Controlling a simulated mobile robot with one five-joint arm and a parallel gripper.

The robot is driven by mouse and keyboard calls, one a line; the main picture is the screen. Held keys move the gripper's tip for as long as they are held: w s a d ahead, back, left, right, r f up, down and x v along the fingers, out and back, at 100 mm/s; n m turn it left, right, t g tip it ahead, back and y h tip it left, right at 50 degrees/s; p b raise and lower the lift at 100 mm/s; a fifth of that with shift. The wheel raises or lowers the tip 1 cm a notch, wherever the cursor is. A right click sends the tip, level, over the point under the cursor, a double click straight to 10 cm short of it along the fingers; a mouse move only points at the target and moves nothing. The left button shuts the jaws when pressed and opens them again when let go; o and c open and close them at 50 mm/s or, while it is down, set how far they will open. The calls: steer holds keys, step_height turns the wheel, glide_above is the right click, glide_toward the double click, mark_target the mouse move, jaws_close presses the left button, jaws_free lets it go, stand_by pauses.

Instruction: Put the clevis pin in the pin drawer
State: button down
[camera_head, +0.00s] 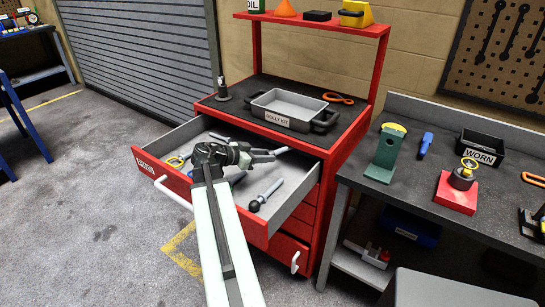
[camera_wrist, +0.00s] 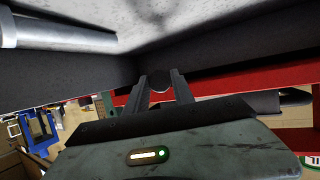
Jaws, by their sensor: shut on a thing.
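The pin drawer (camera_head: 149,165), red-fronted with a white label and handle, is pulled out of the red cabinet. My gripper (camera_head: 272,155) is over the drawer's inside, near its back right. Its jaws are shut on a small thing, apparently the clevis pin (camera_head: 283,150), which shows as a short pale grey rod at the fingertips. In the wrist view the fingers (camera_wrist: 160,85) close around a dark rounded end. Whether the pin touches the drawer cannot be told. A rod with a black ball end (camera_head: 266,194) and a yellow ring piece (camera_head: 175,161) lie in the drawer.
A grey tray (camera_head: 290,105) stands on the cabinet top above the drawer. A workbench (camera_head: 415,195) to the right holds a green stand (camera_head: 386,150), a red block (camera_head: 456,193) and a black bin (camera_head: 482,147). Open floor (camera_head: 80,215) lies to the left.

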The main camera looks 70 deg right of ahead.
mark_target(281, 151)
steer(key=d, duration=0.2)
steer(key=s+d, duration=0.1)
steer(key=d, duration=0.1)
steer(key=shift+d, duration=0.3)
steer(key=shift+a+f+b, duration=0.1)
steer(key=shift+f+b, duration=0.7)
steer(key=shift+b, duration=0.05)
steer(key=shift+r, duration=0.25)
steer(key=shift+f+b, duration=0.45)
steer(key=shift+f, duration=0.25)
steer(key=c, duration=1.1)
jaws_free()
steer(key=shift+a+r, duration=0.1)
